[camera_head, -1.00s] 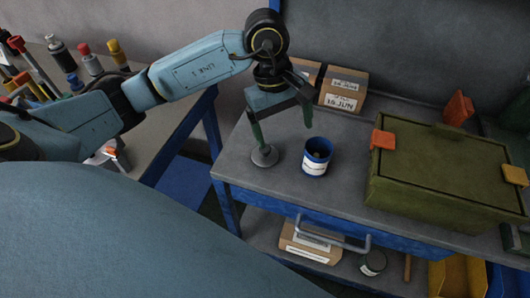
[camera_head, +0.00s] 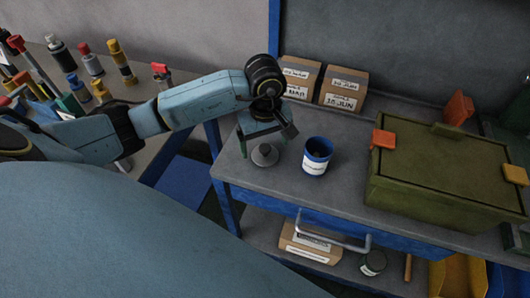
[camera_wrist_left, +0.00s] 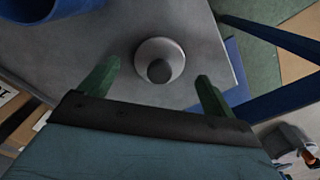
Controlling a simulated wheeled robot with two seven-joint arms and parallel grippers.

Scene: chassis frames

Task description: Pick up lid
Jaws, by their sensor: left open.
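The lid (camera_head: 265,156) is a small grey round disc with a darker knob on top. It lies flat on the grey cart top near the left front corner, and in the left wrist view it shows whole (camera_wrist_left: 175,48). My left gripper (camera_head: 263,141) is open and empty, pointing down over the lid. In the left wrist view its green fingertips (camera_wrist_left: 158,74) stand apart, one on each side of the knob. Their height above the cart top is hard to tell. My right gripper is out of view.
A blue open can (camera_head: 315,165) with a white label stands just right of the lid. A green case (camera_head: 450,165) with orange latches fills the cart's right side. Two cardboard boxes (camera_head: 343,88) stand at the back. A workbench with several tools (camera_head: 90,65) is at left.

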